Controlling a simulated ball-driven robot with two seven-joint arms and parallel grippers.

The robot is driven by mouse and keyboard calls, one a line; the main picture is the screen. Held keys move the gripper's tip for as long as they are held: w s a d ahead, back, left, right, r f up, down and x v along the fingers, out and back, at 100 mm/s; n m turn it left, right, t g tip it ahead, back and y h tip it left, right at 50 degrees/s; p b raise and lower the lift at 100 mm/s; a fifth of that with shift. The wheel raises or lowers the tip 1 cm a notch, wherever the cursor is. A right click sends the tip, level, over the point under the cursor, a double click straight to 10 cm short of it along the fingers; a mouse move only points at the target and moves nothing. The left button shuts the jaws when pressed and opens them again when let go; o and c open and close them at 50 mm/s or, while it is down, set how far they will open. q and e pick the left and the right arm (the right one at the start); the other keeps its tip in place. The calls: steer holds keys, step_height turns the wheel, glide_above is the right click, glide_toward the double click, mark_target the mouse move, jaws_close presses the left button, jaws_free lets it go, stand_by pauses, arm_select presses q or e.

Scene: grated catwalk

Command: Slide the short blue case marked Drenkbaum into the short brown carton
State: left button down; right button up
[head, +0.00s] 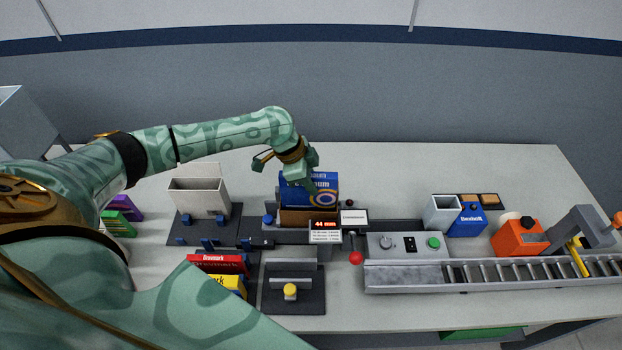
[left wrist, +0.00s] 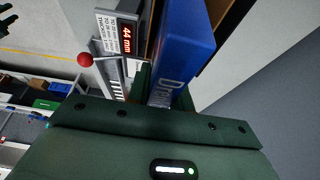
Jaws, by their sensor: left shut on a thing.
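The blue case (head: 324,194) has white lettering, of which only the end shows in the head view, and an orange-yellow ring mark. A "D" shows on it in the left wrist view (left wrist: 184,48). My left gripper (head: 300,181) is shut on its upper part from above. The case stands roughly upright over the brown carton (head: 294,217), whose front wall shows below it. Brown edges also show beside the case in the left wrist view. I cannot tell how far the case's lower end is inside the carton. My right gripper is not in view.
A red-lit "44 mm" display (head: 325,224) and a red ball knob (head: 355,258) stand close by the carton. An open grey-white carton (head: 199,197) stands left. Red (head: 215,263) and yellow cases lie in front. A roller conveyor (head: 490,273) and an orange device (head: 519,240) are right.

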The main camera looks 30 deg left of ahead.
mark_target(311, 197)
arm_select(q)
steer(key=shift+f+b, duration=1.55)
steer(key=shift+f, duration=1.5)
steer(key=c, duration=1.2)
jaws_free()
steer(key=shift+o, duration=0.2)
steer(key=shift+s+r, duration=0.1)
steer(key=shift+r, duration=0.1)
